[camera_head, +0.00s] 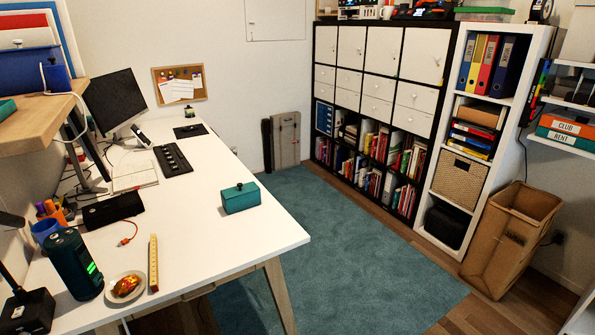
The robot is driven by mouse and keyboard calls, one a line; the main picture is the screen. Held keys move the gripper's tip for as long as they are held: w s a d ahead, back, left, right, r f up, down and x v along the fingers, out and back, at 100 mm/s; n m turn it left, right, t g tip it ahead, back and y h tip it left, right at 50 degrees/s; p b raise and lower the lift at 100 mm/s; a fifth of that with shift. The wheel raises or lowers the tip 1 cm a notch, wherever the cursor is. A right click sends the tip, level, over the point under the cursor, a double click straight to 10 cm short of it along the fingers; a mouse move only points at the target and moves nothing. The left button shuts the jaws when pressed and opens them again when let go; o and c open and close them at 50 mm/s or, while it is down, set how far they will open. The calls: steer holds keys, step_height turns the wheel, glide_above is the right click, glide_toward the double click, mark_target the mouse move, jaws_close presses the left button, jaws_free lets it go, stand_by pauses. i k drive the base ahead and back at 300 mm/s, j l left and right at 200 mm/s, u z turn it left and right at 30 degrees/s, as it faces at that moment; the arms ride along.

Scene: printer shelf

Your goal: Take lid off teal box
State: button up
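A small teal box (241,202) sits on the white desk, near the desk's right edge. Its teal lid (239,190) is on top of it, with a small dark knob at the middle. Nothing touches the box. My gripper is not in view in the head camera.
The white desk (190,233) holds a monitor (114,101), keyboard (173,159), black case (112,210), dark green cylinder (75,263), plate (125,287) and yellow ruler (153,263). The desk around the box is clear. A teal rug (350,250) covers open floor to the right.

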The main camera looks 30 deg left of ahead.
mark_target(240, 188)
steer(key=i+z, duration=0.3)
steer(key=i, duration=0.9)
steer(key=i+u, duration=0.35)
steer(key=u, duration=0.15)
steer(key=i+l+u, duration=0.15)
steer(key=i+u, duration=0.15)
steer(key=u, duration=0.15)
